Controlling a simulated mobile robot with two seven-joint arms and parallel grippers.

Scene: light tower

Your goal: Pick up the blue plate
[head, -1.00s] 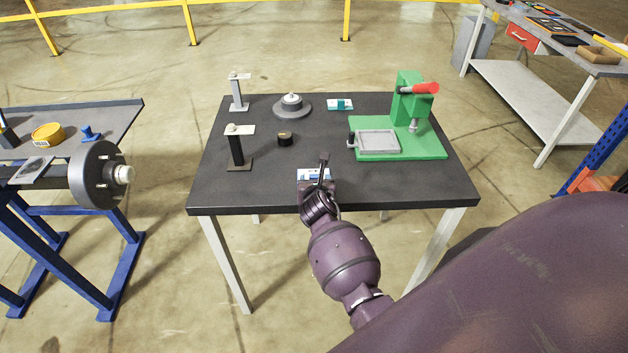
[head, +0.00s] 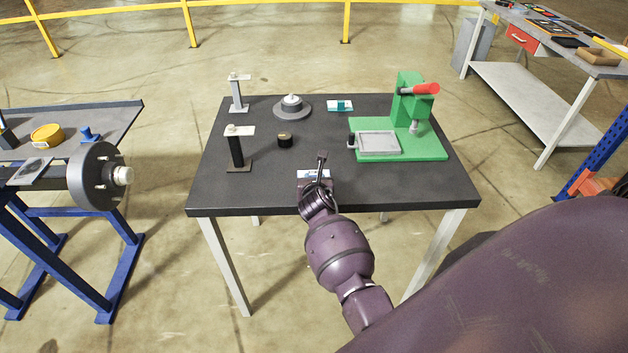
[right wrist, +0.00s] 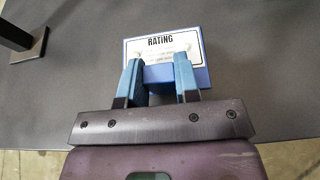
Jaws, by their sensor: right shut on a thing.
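The blue plate (right wrist: 205,76) shows in the right wrist view as a blue block with a white label marked "RATING". In the head view only part of its white and blue top shows, near the front edge of the black table (head: 400,185). My right gripper (right wrist: 160,80) has its two fingers on either side of the plate's blue near part and is shut on it. In the head view my right gripper (head: 315,180) partly covers the plate. I cannot tell whether the plate touches the table. My left gripper is in neither view.
A green press (head: 412,100) with a red handle stands at the right of the table. Two stands (head: 236,150), a grey round base (head: 292,108), a small dark cylinder (head: 285,140) and a teal-and-white plate (head: 340,105) stand farther back. The table's front left is clear.

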